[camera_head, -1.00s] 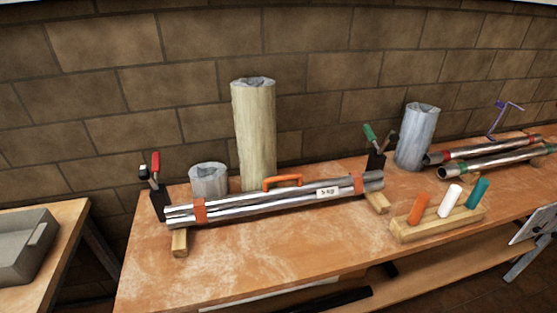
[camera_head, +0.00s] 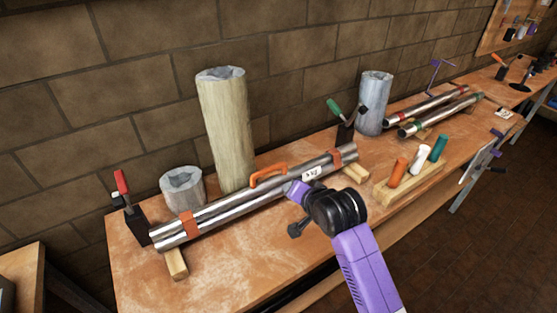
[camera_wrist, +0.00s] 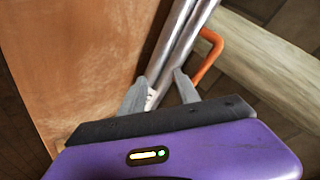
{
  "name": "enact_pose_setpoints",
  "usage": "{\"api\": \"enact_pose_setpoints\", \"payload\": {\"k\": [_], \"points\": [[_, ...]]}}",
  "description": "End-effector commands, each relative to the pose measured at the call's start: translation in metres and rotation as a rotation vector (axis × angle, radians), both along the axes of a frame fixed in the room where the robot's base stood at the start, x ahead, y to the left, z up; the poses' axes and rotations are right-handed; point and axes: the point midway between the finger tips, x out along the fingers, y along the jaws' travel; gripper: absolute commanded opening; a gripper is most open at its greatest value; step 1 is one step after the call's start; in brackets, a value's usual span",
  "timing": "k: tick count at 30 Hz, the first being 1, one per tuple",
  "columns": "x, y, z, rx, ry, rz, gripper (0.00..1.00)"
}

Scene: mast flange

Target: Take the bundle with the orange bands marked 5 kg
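The bundle of steel tubes (camera_head: 235,207) has two orange bands (camera_head: 189,224) and an orange handle (camera_head: 268,175). Its white tag (camera_head: 312,173) appears to read 5 kg. It lies on wooden blocks on the workbench (camera_head: 225,270). In the wrist view the tubes (camera_wrist: 178,40) run just beyond my gripper (camera_wrist: 160,77), and the orange handle (camera_wrist: 209,56) is to the right. My gripper's two grey fingers are apart, pointing at the bundle near the tag; I cannot tell whether they touch it. In the head view my purple hand (camera_head: 297,190) is at the bundle's near side, its fingers hidden.
Clamps with a red handle (camera_head: 121,182) and a green handle (camera_head: 334,108) stand at the bundle's ends. A tall pale cylinder (camera_head: 228,130) and a short grey one (camera_head: 183,187) stand behind. A wooden block with coloured pegs (camera_head: 408,185) and another tube bundle (camera_head: 437,112) are to the right.

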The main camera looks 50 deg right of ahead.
Motion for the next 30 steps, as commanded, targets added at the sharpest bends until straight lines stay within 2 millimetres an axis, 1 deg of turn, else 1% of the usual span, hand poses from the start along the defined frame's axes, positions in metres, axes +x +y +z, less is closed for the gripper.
{"api": "enact_pose_setpoints", "payload": {"k": [1, 4, 6, 9, 14, 17, 20, 30], "points": [[0.014, -0.005, 0.015, 0.067, -0.015, -0.050, 0.38], [0.031, -0.010, 0.032, 0.213, -0.022, -0.151, 0.38], [0.041, -0.010, 0.043, 0.309, -0.022, -0.208, 0.38], [0.052, -0.007, 0.058, 0.429, -0.022, -0.271, 0.38], [0.061, -0.001, 0.073, 0.550, -0.014, -0.328, 0.38], [0.063, 0.001, 0.075, 0.582, -0.010, -0.343, 0.38], [0.065, 0.001, 0.071, 0.590, -0.008, -0.346, 0.38], [0.085, -0.005, 0.042, 0.588, -0.010, -0.344, 0.38]]}}
